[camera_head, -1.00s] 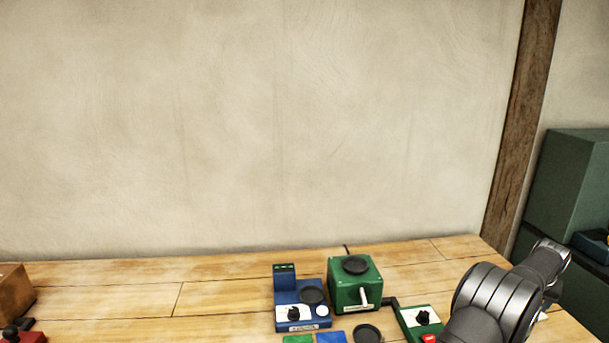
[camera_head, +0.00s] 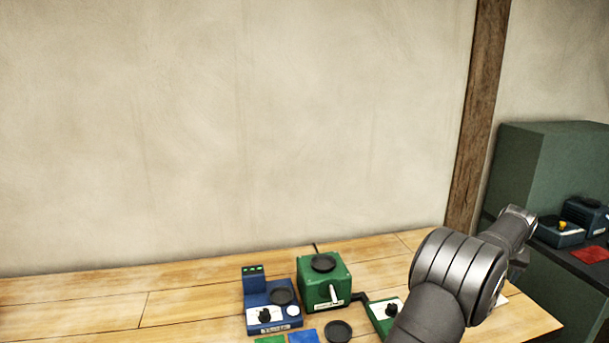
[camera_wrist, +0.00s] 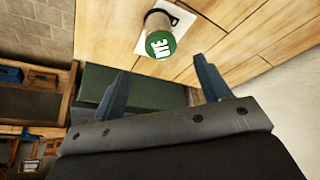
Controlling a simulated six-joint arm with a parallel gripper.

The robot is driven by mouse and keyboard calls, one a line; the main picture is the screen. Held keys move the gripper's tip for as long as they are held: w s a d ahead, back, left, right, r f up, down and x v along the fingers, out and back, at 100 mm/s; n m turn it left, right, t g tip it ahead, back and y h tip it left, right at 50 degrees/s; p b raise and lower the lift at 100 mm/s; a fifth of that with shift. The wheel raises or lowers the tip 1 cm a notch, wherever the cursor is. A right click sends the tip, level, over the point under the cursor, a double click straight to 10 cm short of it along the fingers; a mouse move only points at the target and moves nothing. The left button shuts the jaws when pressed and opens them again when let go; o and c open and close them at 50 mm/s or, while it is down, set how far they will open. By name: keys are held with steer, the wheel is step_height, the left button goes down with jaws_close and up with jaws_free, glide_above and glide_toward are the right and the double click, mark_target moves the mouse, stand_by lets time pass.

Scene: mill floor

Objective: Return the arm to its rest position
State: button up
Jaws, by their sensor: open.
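My gripper (camera_wrist: 162,88) shows in the wrist view with its two blue fingers spread apart and nothing between them. Beyond the fingertips, a container with a green lid bearing white markings (camera_wrist: 161,44) stands on a white square (camera_wrist: 183,18) on the wooden bench. The gripper is apart from it. In the head view my arm is raised over the right end of the bench, and the gripper's fingers cannot be made out there.
On the bench (camera_head: 100,296) sit a blue device (camera_head: 272,312), a green box with a black round top (camera_head: 323,284), a green control box (camera_head: 383,312) and a black disc (camera_head: 338,331). A dark green cabinet (camera_head: 555,165) stands at right. The bench's left part is clear.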

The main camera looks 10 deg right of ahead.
steer(key=x, duration=1.2)
steer(key=shift+a+f, duration=0.1)
step_height(320, 180, up, 4)
steer(key=shift+s+r, duration=0.1)
steer(key=shift+r, duration=0.05)
steer(key=s+r, duration=1.2)
steer(key=w+a+n+y, duration=0.1)
steer(key=w+a+n, duration=0.2)
steer(key=w+a, duration=1)
steer(key=w+a+n+t+y, duration=0.1)
steer(key=w+a+n, duration=0.3)
steer(key=w+a, duration=1)
steer(key=w, duration=0.5)
steer(key=shift+r, duration=0.2)
steer(key=shift+w, duration=0.1)
steer(key=s+d+m, duration=0.3)
steer(key=s+d, duration=1.2)
steer(key=d, duration=0.1)
steer(key=shift+d+m+h, duration=0.3)
steer(key=shift+d+h, duration=0.05)
steer(key=shift+h, duration=0.05)
